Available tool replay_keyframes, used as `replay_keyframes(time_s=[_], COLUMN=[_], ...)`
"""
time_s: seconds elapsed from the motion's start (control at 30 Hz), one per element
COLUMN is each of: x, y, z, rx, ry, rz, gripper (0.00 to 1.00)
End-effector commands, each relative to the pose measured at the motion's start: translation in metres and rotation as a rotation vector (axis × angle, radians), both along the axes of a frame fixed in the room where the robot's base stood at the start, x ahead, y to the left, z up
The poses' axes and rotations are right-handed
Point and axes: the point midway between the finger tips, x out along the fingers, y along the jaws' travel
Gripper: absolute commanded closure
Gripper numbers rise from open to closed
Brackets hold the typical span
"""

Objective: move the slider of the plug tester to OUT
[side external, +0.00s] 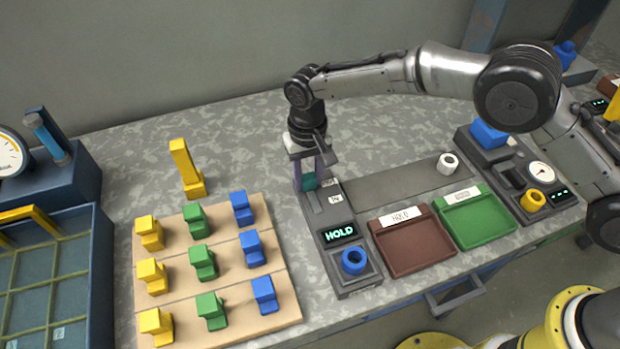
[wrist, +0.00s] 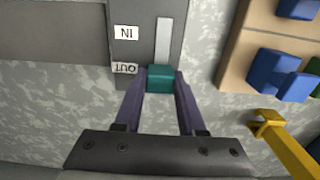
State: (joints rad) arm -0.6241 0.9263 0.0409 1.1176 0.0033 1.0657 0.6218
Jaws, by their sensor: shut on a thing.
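The plug tester (side external: 341,264) is a dark grey box with a lit display reading HOLD. Its teal slider (side external: 309,181) stands at the far end of the slot, and it also shows in the wrist view (wrist: 160,79). In the wrist view the slider is beside the OUT label (wrist: 124,68), and the IN label (wrist: 126,32) is farther up along the slot. My gripper (side external: 308,178) is shut on the slider, with a purple finger on each side of it in the wrist view (wrist: 161,88). A blue ring-shaped plug (side external: 354,261) sits on the tester's near end.
A wooden board (side external: 286,300) with yellow, green and blue pieces lies left of the tester. A yellow piece (side external: 187,172) stands behind it. A brown HOLD tray (side external: 413,254) and a green tray (side external: 476,224) lie to the right. A white ring (side external: 448,163) is farther back.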

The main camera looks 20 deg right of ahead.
Motion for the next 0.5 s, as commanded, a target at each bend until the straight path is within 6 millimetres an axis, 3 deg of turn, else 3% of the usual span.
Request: replay_keyframes(time_s=[0.1, 0.13, 0.3, 0.5], x=[0.0063, 0.0066, 0.0052, 0.0038], y=[0.0007, 0.0007, 0.0004, 0.0001], z=[0.0031, 0.0032, 0.0024, 0.0013], rx=[0.010, 0.010, 0.007, 0.005], ry=[-0.020, -0.021, -0.017, -0.012], rz=[-0.001, -0.001, -0.001, -0.001], gripper=[1.00, 0.59, 0.30, 0.30])
